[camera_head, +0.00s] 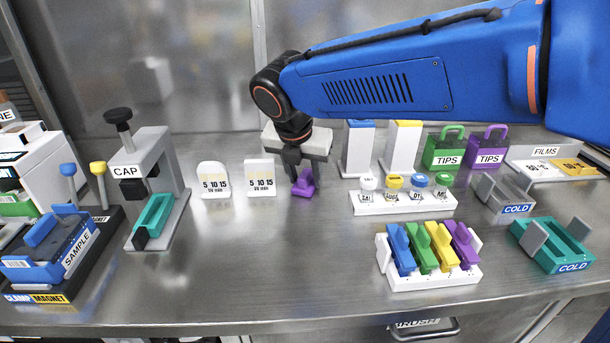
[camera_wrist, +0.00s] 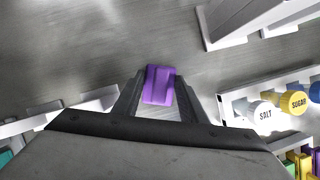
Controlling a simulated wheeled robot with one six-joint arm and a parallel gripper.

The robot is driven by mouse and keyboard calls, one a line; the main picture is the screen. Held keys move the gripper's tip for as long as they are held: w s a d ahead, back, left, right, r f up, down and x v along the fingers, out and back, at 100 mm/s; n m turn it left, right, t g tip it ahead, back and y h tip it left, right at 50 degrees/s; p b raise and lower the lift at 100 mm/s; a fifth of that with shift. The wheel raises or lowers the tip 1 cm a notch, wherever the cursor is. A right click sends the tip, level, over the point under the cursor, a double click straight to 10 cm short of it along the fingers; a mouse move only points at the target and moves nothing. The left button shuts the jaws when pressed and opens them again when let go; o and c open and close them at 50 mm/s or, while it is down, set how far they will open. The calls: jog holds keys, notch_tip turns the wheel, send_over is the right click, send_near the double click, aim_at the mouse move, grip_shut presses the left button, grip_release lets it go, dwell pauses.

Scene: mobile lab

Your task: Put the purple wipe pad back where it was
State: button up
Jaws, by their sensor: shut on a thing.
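The small purple wipe pad (camera_head: 303,183) is at the end of my gripper (camera_head: 293,163), near the back middle of the steel bench. In the wrist view, the pad (camera_wrist: 158,85) lies between the two dark fingers of my gripper (camera_wrist: 157,92), which are shut on it. The pad is close to the bench top; I cannot tell whether it touches it. The fingers hide parts of its sides.
Two white timer blocks (camera_head: 260,178) stand left of my gripper. To the right are a white rack (camera_head: 400,207) of small labelled jars and two tall white blocks (camera_head: 359,155). A white rack (camera_head: 438,278) with coloured clips stands in front right. The front middle bench is clear.

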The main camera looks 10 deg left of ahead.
jog(key=o, duration=1)
jog(key=shift+f, duration=0.1)
jog(key=v, duration=1.2)
